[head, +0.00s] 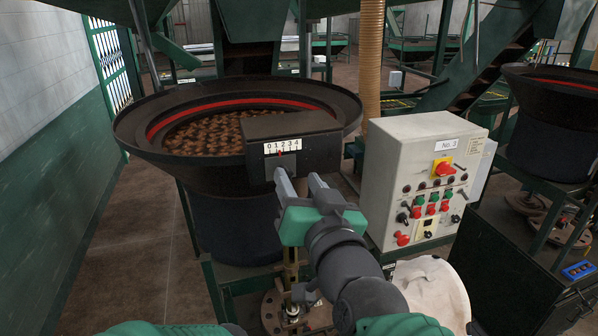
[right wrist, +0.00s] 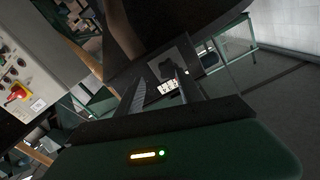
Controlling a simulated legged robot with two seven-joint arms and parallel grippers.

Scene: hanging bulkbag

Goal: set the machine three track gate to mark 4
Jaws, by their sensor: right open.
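The track gate is a dark box (head: 300,124) on the near rim of a round bowl (head: 140,135). Its white scale plate (head: 283,146) reads 0 to 4, with a small red pointer below the numbers, about at 2 or slightly left of it. The plate also shows small in the right wrist view (right wrist: 168,87). My right gripper (head: 299,180) is open and empty, its two fingers pointing at the gate just below the scale. Whether they touch it I cannot tell. A gate handle is not clearly seen between the fingers. My left gripper is not in view.
A control box (head: 410,165) with red and green buttons and a label that seems to read No. 3 stands close right of my right arm. Another bowl machine (head: 555,130) is at the far right. A green and grey wall (head: 55,150) runs along the left, with open floor beside it.

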